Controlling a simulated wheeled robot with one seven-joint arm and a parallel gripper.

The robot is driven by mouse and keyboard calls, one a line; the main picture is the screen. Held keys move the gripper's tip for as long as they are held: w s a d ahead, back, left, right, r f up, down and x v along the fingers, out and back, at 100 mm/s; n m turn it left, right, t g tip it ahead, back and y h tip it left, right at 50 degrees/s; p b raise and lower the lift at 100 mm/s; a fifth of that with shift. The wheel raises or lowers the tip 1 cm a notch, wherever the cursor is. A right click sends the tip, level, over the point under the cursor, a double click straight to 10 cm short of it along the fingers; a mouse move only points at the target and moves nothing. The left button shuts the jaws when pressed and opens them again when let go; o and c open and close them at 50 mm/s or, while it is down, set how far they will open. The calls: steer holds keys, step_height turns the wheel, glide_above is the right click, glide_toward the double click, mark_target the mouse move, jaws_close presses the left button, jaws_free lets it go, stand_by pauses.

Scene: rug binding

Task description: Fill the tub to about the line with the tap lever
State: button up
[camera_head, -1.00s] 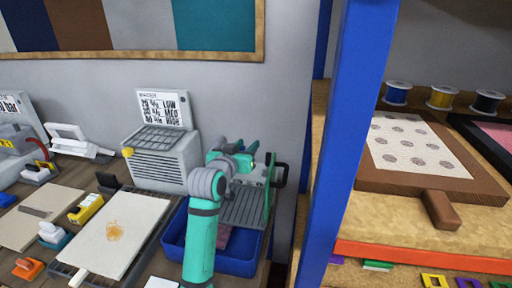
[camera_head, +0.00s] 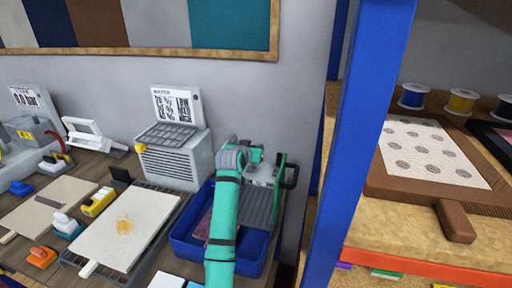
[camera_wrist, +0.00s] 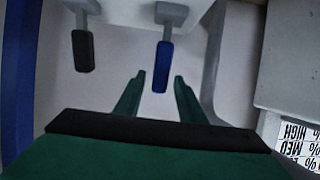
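In the wrist view a blue lever (camera_wrist: 162,67) hangs from a grey mount, with its lower end between the fingertips of my gripper (camera_wrist: 158,82). The two green fingers are apart; I cannot tell whether either touches the lever. A black lever (camera_wrist: 83,51) hangs to its left. In the head view my arm reaches over the blue tub (camera_head: 187,252), and my gripper is mostly hidden behind the wrist. The tub holds something pinkish (camera_head: 203,226); its line and water level cannot be made out. A grey ridged plate (camera_head: 262,207) stands over its right side.
A grey vented box (camera_head: 172,165) with a WATER sign (camera_head: 176,106) stands left of the tub. A cream board (camera_head: 122,228) lies on a dark rack in front. A blue post (camera_head: 362,150) and a shelf with a dotted board (camera_head: 430,153) stand right.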

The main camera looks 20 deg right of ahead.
steer(key=shift+x, duration=1.7)
steer(key=shift+d, duration=0.1)
jaws_close()
